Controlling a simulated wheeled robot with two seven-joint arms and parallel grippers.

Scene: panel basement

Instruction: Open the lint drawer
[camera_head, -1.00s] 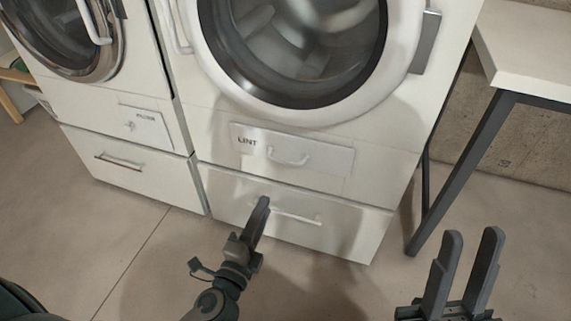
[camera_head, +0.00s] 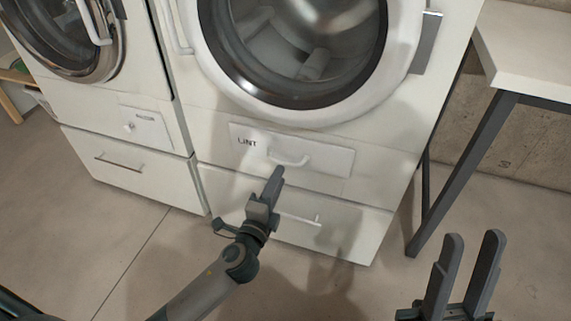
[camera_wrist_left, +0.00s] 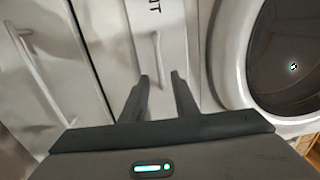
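The lint drawer (camera_head: 328,160) is a white panel marked LINT with a white bar handle (camera_head: 290,161), below the round door of the right machine. It is closed, flush with the machine front. My left gripper (camera_head: 277,175) is just below and in front of this handle. In the left wrist view its two fingers (camera_wrist_left: 160,88) are apart, with the lint handle (camera_wrist_left: 157,55) ahead, roughly in line with the gap. Nothing is between the fingers. My right gripper (camera_head: 471,255) is open and empty at the lower right, away from the machine.
A larger lower drawer (camera_head: 352,230) with a bar handle sits beneath the lint drawer. A second machine (camera_head: 125,178) stands to the left. A white table (camera_head: 535,50) with dark legs is at the right. The floor in front is clear.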

